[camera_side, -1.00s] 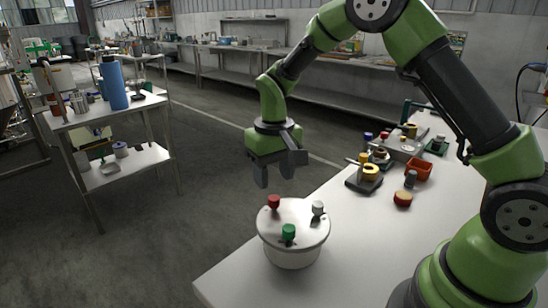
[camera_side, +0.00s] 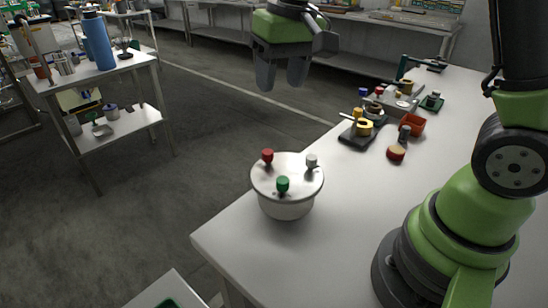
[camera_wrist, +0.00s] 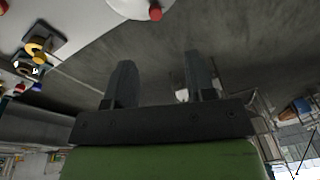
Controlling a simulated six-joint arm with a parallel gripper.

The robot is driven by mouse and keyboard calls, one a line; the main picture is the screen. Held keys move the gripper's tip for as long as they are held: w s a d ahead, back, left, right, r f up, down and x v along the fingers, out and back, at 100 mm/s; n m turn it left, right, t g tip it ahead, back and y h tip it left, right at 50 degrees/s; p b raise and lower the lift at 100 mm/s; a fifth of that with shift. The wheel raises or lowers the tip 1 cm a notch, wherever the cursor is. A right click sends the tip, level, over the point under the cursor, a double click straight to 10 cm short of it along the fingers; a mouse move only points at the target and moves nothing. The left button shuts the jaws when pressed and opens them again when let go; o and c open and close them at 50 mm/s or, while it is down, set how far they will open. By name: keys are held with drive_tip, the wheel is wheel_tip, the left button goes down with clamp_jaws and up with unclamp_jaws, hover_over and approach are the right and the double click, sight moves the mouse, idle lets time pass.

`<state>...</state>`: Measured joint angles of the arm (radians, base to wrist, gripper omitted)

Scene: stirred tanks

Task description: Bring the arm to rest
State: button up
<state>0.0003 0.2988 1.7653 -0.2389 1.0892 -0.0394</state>
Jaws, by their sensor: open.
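My gripper (camera_side: 281,72) hangs in the upper middle of the side view, fingers pointing down, high above the floor past the table's far-left edge. Its two fingers are apart with nothing between them. The wrist view also shows the open fingers (camera_wrist: 158,80). The white round tank (camera_side: 287,205) stands on the table below my gripper, its lid carrying a red, a white and a green knob. The tank shows partly at the top edge of the wrist view (camera_wrist: 130,8). My gripper touches nothing.
The white table (camera_side: 350,235) holds a black tray with yellow parts (camera_side: 357,137), an orange bin (camera_side: 412,124) and a red-topped piece (camera_side: 396,153) right of the tank. A shelf cart with a blue bottle (camera_side: 98,42) stands left. The table front is clear.

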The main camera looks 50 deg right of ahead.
drive_tip(key=s+a+r+t, duration=0.1)
drive_tip(key=s+r+t, duration=0.1)
drive_tip(key=s, duration=0.6)
drive_tip(key=s+a+r+t+y, duration=0.1)
drive_tip(key=s+r+t, duration=0.2)
drive_tip(key=s, duration=0.6)
drive_tip(key=shift+r+m, duration=0.4)
drive_tip(key=shift+r, duration=0.1)
